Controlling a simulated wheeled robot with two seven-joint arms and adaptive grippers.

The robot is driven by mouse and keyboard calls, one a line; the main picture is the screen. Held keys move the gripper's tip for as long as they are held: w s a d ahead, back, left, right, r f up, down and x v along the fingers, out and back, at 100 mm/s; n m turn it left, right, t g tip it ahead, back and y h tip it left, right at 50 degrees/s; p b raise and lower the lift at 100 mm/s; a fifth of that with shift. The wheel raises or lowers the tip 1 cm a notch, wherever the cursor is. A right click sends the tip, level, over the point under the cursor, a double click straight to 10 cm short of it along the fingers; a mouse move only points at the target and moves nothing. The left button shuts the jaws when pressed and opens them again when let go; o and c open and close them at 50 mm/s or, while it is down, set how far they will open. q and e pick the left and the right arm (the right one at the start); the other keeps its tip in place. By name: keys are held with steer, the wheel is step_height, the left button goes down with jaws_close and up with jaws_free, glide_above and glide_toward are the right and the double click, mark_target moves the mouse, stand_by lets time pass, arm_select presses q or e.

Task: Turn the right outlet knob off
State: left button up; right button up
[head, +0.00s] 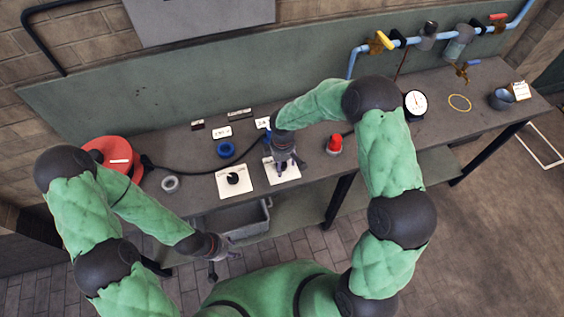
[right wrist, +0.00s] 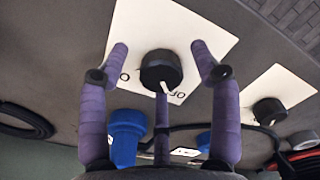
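The right outlet knob (right wrist: 160,70) is black with a white pointer mark, on a white plate (right wrist: 185,30) with partly hidden lettering. The mark points down in the right wrist view, near the lettering. My right gripper (right wrist: 160,62) is open, its purple fingers spread around the knob with gaps visible. In the head view my right gripper (head: 284,164) is over the right plate (head: 291,175) and hides the knob. The left knob (head: 233,179) sits on its own plate. My left gripper (head: 224,256) is empty, in front of the bench, with fingers apart.
A red button (head: 335,143) and a gauge (head: 415,103) stand to the right. Valved blue pipes (head: 440,38) run along the back.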

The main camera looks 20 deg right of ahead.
steer(key=shift+w+r, duration=0.1)
steer(key=shift+w+a+r, duration=0.1)
steer(key=shift+r, duration=0.35)
step_height(320, 180, up, 11)
stand_by(0.7)
